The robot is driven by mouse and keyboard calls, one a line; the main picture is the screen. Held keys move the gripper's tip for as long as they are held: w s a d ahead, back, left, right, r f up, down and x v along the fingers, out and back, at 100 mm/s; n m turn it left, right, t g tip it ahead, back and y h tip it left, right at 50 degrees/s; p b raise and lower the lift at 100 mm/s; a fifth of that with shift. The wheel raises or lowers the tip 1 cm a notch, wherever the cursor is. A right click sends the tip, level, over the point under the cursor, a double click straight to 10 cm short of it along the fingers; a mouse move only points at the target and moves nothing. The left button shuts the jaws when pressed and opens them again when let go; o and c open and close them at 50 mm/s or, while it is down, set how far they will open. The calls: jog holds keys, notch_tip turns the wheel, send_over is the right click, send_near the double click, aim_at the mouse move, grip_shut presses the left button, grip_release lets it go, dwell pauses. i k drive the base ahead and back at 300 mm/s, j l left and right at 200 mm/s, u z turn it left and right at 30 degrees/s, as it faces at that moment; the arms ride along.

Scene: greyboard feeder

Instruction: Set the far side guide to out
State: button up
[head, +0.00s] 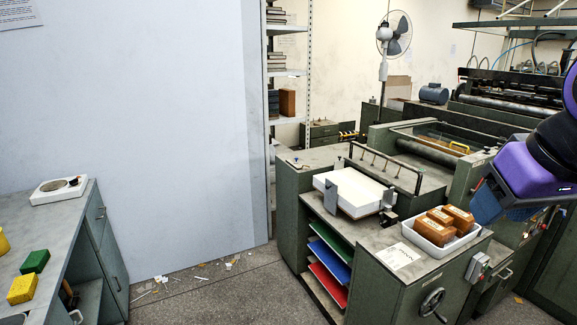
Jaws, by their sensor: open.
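A white paper stack (358,186) lies on the feeder, a green machine with a grey top (312,157). One grey upright plate (332,196) stands at the stack's front left face. Another grey plate (388,198) stands at its right end, by a small dark block. A small grey upright (340,163) shows at the back left edge. I cannot tell for sure which of these is the far side guide, or its setting. My gripper (484,208) is at the right, high and apart from the stack, on my purple and black arm. Its fingers are hard to make out.
A white tray (420,238) with several brown blocks stands right of the stack. A dark rail (385,160) rises behind it. Coloured sheets (330,250) lie on shelves below. A handwheel (432,301) sticks out in front. Floor at the left is open, with scraps.

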aim_at(339, 164)
jog(key=i+j+z, duration=0.25)
jog(key=i+j, duration=0.2)
jog(key=i, duration=0.2)
jog(key=i+j+z, duration=0.3)
jog(key=i+j, duration=1.25)
jog(key=i+j+z, duration=0.1)
jog(key=i+j, duration=0.85)
jog(key=j, duration=0.2)
